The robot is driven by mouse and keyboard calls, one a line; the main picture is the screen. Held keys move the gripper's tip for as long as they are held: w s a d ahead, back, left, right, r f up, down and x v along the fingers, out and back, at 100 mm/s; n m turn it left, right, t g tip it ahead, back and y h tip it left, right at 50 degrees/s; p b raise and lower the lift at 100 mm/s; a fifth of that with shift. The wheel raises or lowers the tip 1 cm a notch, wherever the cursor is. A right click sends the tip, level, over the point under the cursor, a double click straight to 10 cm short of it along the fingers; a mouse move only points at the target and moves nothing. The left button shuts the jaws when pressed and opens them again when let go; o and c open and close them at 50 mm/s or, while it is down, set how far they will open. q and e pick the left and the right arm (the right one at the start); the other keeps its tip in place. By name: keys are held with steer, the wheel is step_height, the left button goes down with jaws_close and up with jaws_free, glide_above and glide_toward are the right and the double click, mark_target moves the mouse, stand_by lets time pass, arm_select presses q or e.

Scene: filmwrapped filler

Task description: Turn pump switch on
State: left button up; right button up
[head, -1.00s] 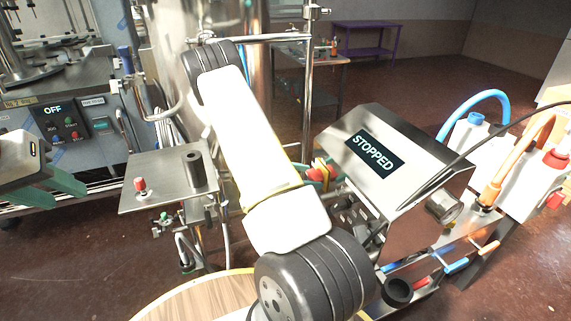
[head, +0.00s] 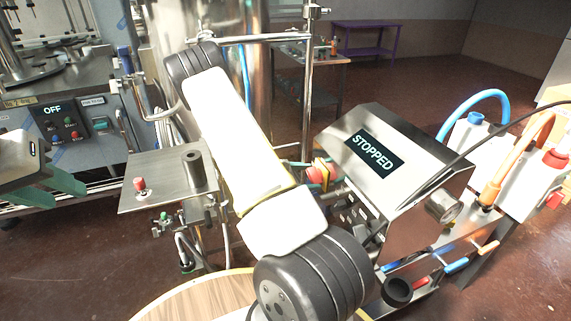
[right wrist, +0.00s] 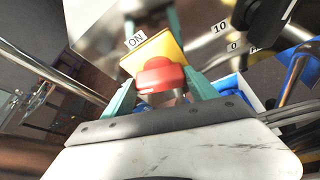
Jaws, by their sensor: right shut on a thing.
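The pump switch is a red knob (head: 321,171) on a yellow plate, on the left side of a steel pump box (head: 395,190). In the right wrist view the knob (right wrist: 162,76) sits between my teal fingers, with an "ON" label (right wrist: 135,40) beside the yellow plate (right wrist: 152,52). My right gripper (head: 313,177) is shut on the knob; my forearm and wrist hide part of it in the head view. The box's display (head: 375,154) reads "STOPPED". My left gripper (head: 48,190) is open and empty at the left edge.
A steel stand (head: 160,180) with a small red button is left of my right arm. A control panel (head: 75,125) reading "OFF" stands behind it. White containers (head: 515,170) with blue and orange hoses are at right. A round wooden top (head: 200,300) lies below.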

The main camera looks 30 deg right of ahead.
steer(key=m, duration=0.1)
steer(key=m+t, duration=0.1)
steer(key=shift+s+f+m+t+h, duration=0.15)
steer(key=shift+s+m+t+h, duration=0.05)
steer(key=shift+m+t+h, duration=0.1)
steer(key=m+t, duration=0.1)
steer(key=m, duration=0.1)
steer(key=shift+s+f+m+t+h, duration=0.1)
steer(key=shift+m+t+h, duration=0.2)
steer(key=shift+h, duration=0.1)
steer(key=m, duration=0.1)
steer(key=m+t+h, duration=0.1)
steer(key=m, duration=0.1)
steer(key=m+h, duration=0.1)
steer(key=m, duration=0.1)
steer(key=shift+a+f, duration=0.1)
steer(key=shift+f, duration=0.2)
steer(key=shift+m, duration=0.4)
steer(key=o, duration=1.4)
steer(key=shift+c, duration=0.2)
steer(key=v, duration=0.7)
steer(key=shift+s+a, duration=0.25)
steer(key=shift+a, duration=0.1)
